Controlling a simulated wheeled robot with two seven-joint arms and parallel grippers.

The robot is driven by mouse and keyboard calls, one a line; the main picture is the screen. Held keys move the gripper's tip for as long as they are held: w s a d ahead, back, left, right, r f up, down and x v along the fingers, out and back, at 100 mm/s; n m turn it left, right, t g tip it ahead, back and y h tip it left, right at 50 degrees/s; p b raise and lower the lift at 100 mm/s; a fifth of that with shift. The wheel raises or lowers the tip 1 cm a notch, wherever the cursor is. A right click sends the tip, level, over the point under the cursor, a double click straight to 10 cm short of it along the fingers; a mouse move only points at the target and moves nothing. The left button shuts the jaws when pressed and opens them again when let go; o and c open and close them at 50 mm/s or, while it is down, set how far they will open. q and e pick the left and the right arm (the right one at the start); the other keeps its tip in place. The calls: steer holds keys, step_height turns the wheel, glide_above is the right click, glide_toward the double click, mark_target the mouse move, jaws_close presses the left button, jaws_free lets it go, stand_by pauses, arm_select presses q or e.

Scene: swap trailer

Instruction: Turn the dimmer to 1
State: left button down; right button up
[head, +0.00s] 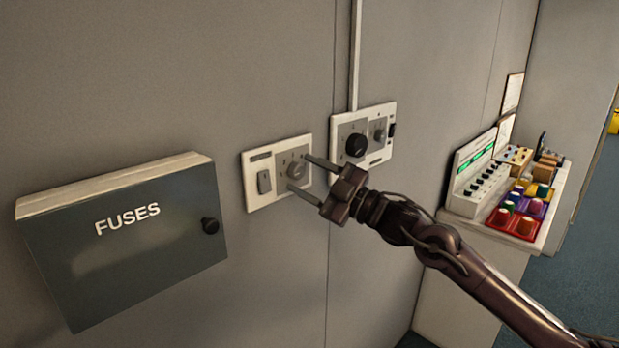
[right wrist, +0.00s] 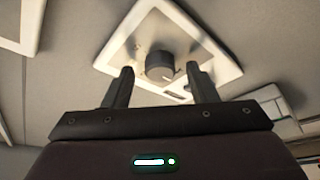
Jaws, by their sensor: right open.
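The dimmer seems to be the round grey knob (head: 297,169) on a cream wall plate (head: 255,199), beside a small grey rocker switch (head: 264,182). In the right wrist view a round knob (right wrist: 159,66) with a pale pointer line stands on its plate (right wrist: 128,49). My right gripper (head: 299,173) is open in front of the grey knob, one finger above and one below it. In the right wrist view its fingers (right wrist: 160,80) stand either side of the knob, with gaps. The dial numbers are too small to read. My left gripper is not in view.
A second wall plate (head: 373,160) with a black knob (head: 356,145) and a smaller grey knob (head: 380,135) is close to the right. A grey fuse box (head: 130,250) juts out at left. A shelf with a slider panel (head: 478,175) and coloured knobs stands at right.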

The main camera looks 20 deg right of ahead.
steer(key=shift+s+d+f, duration=0.2)
steer(key=b+v, duration=0.4)
steer(key=v, duration=0.3)
steer(key=shift+s, duration=0.15)
steer(key=shift+d+r, duration=0.1)
steer(key=shift+d, duration=0.05)
stand_by(0.4)
